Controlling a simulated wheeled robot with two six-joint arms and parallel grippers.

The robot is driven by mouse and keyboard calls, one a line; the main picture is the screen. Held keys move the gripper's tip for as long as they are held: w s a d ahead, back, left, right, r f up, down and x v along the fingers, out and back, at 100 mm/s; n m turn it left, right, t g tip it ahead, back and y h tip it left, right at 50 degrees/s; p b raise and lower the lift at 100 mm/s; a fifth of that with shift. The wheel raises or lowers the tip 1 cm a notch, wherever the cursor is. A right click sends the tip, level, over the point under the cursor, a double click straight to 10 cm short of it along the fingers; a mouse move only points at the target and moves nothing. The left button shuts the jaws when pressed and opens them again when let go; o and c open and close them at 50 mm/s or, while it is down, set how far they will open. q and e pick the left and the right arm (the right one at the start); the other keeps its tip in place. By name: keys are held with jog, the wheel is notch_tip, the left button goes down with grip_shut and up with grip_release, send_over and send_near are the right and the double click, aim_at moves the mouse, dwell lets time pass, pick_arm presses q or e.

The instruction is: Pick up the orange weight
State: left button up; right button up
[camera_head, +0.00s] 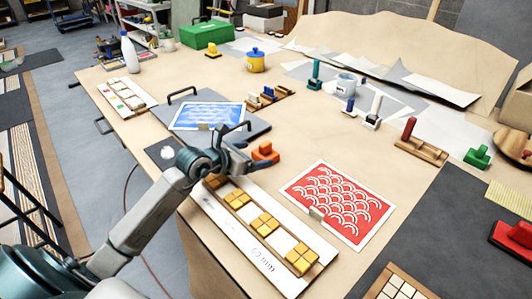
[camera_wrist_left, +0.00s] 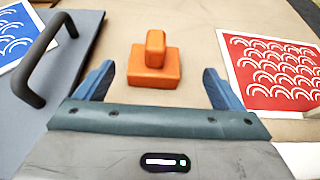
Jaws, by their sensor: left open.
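The orange weight (camera_head: 265,151) is a squat block with a raised grip on top. It stands on the table between the blue-patterned sheet and the red-patterned sheet. In the left wrist view the weight (camera_wrist_left: 154,64) is upright, just beyond and between the fingertips. My left gripper (camera_head: 243,146) is beside the weight in the head view. Its blue fingers are spread wide and empty, and the gripper also shows in the left wrist view (camera_wrist_left: 158,82). My right gripper is not in view.
A grey board with a dark handle (camera_wrist_left: 38,62) lies left of the weight. The red-patterned sheet (camera_head: 337,202) lies to the right. A wooden strip with yellow tiles (camera_head: 263,222) lies in front. Stampers and a blue-lidded yellow pot (camera_head: 255,63) stand farther back.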

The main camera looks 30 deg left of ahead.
aim_at(261, 150)
pick_arm(q)
jog(key=shift+w+d+f, duration=0.15)
jog(key=shift+w, duration=0.45)
jog(key=shift+w+d+p, duration=0.1)
jog(key=shift+w+p, duration=0.3)
jog(key=shift+w, duration=0.15)
jog(key=x, duration=0.1)
jog(key=p+x, duration=0.1)
jog(key=x, duration=0.1)
jog(key=shift+w+f, duration=0.2)
jog(key=shift+w, duration=0.15)
jog(key=shift+w+f, duration=0.2)
jog(key=shift+c, duration=0.2)
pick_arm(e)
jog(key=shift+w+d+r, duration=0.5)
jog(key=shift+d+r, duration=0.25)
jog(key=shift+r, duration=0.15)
pick_arm(q)
jog(key=c, duration=1.4)
jog(key=shift+r, duration=0.1)
jog(key=shift+c, duration=0.2)
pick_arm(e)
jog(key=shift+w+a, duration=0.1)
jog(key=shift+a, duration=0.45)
